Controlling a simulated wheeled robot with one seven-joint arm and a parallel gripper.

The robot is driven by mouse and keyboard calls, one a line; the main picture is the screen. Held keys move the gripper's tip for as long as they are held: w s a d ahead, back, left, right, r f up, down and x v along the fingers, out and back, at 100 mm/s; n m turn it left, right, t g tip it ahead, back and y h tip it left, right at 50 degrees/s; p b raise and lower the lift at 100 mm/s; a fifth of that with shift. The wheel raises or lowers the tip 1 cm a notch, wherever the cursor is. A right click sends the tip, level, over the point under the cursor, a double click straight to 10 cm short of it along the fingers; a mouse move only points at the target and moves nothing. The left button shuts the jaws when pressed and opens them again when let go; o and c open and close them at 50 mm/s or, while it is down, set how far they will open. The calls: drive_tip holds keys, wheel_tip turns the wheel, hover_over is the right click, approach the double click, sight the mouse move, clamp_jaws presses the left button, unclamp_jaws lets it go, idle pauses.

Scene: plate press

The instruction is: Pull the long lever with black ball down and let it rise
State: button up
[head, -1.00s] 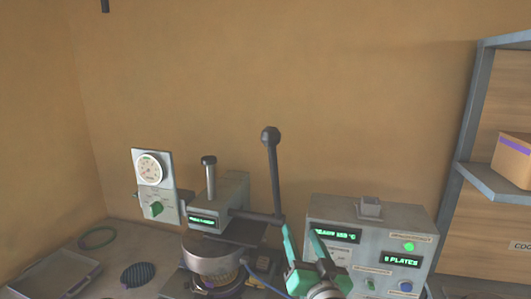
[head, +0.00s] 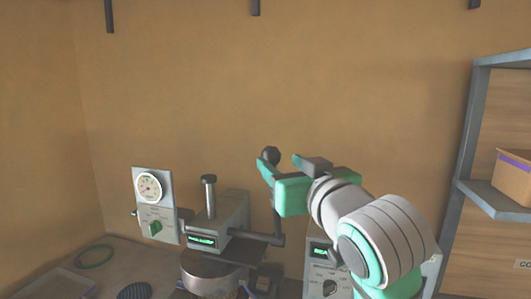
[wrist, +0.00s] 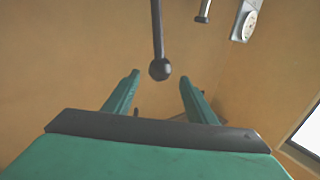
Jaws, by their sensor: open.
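The long lever stands upright from the right side of the plate press (head: 218,215), with its black ball (head: 271,155) at the top. In the wrist view the ball (wrist: 159,69) hangs from the lever's dark rod (wrist: 157,28), the picture being turned over. My gripper (head: 280,159) is at the height of the ball in the head view. Its two green fingers are spread, and the wrist view shows the ball just beyond and between the fingertips (wrist: 158,75), with no visible contact. My gripper hides part of the lever's rod in the head view.
A gauge panel (head: 153,205) with a green knob is on the left. A control box (head: 320,270) right of the press is mostly hidden by my arm. A shelf unit (head: 490,195) with a cardboard box stands at far right.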

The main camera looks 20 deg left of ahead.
sight(265, 152)
drive_tip(key=x, duration=1)
drive_tip(key=shift+w+a+f, duration=0.1)
drive_tip(key=shift+w+a, duration=0.15)
drive_tip(key=shift+w, duration=0.05)
clamp_jaws()
